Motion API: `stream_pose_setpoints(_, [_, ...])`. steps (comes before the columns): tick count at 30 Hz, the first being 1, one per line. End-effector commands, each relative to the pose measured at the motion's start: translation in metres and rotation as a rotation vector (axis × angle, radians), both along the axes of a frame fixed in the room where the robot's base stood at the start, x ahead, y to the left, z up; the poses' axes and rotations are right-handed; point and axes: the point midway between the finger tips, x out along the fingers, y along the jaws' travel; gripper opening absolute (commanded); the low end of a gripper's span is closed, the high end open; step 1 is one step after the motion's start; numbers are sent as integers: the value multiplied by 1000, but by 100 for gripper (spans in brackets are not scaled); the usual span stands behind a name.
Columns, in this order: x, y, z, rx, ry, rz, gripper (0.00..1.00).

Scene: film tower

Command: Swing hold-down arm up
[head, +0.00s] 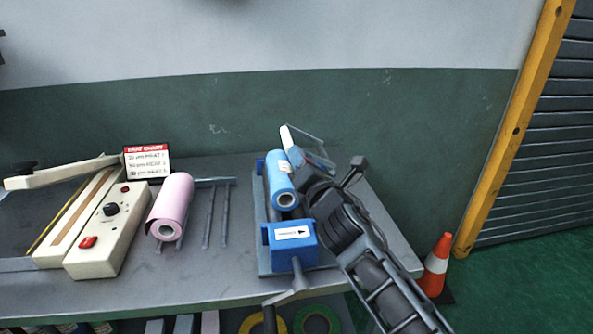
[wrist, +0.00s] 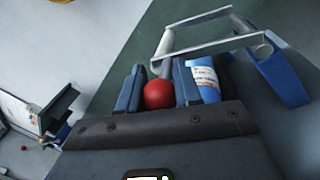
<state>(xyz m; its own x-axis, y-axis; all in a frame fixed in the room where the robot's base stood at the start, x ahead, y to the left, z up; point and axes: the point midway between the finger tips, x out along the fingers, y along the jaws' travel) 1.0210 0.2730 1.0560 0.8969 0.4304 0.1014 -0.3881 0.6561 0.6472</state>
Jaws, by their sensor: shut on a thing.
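The film unit stands on the right of the table, with a blue film roll (head: 281,180) and a blue end block (head: 289,246). The hold-down arm looks like a thin grey frame (wrist: 210,46) with a pale roller (wrist: 163,46); in the head view its pale roller (head: 287,137) stands up behind the film roll. My gripper (wrist: 157,88) is shut on a red ball knob (wrist: 158,95), between its two dark fingers. The labelled blue film roll (wrist: 205,81) is just right of the fingers. In the head view my arm hides the knob and fingertips.
A pink roll (head: 171,206), a heat sealer (head: 107,229) and a small sign (head: 147,161) stand on the table to the left. Thin rods (head: 216,217) lie between. A crank handle (head: 290,292) juts past the front edge. A cone (head: 436,264) stands right.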

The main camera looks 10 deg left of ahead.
Motion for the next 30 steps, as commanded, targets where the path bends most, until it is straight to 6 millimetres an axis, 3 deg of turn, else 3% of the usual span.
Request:
stream_pose_setpoints(15, [11, -40, 30, 472, 134, -1, 0])
stream_pose_setpoints(30, [24, -84, 38, 899, 257, -3, 0])
